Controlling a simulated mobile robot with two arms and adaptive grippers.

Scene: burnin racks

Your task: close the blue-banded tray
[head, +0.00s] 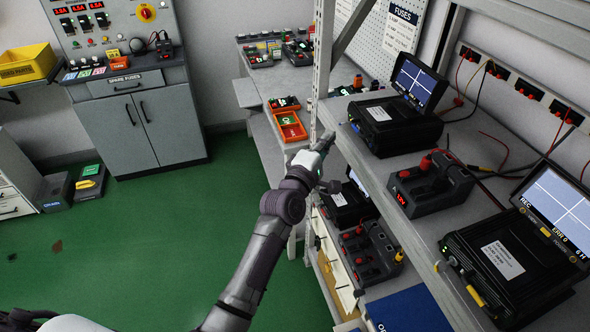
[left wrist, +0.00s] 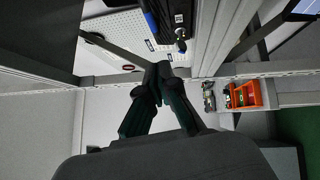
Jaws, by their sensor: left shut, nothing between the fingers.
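My left gripper (head: 327,140) is shut and empty, beside the front upright of the rack. In the left wrist view its fingertips (left wrist: 161,70) meet in front of the pale rack frame, touching no tray that I can make out. No tray with a clear blue band shows. A black case (head: 380,125) with a small blue part at its left edge sits on the upper shelf, its screen lid raised. A dark case with a blue edge (left wrist: 152,22) shows at the top of the left wrist view. My right gripper is not in view.
The rack upright (head: 322,65) stands close to my left arm. A second black case (head: 510,262) and a dark power unit (head: 430,185) sit on the shelf. Below are a red-knobbed unit (head: 368,255) and a blue panel (head: 408,310). The green floor (head: 150,235) is mostly clear.

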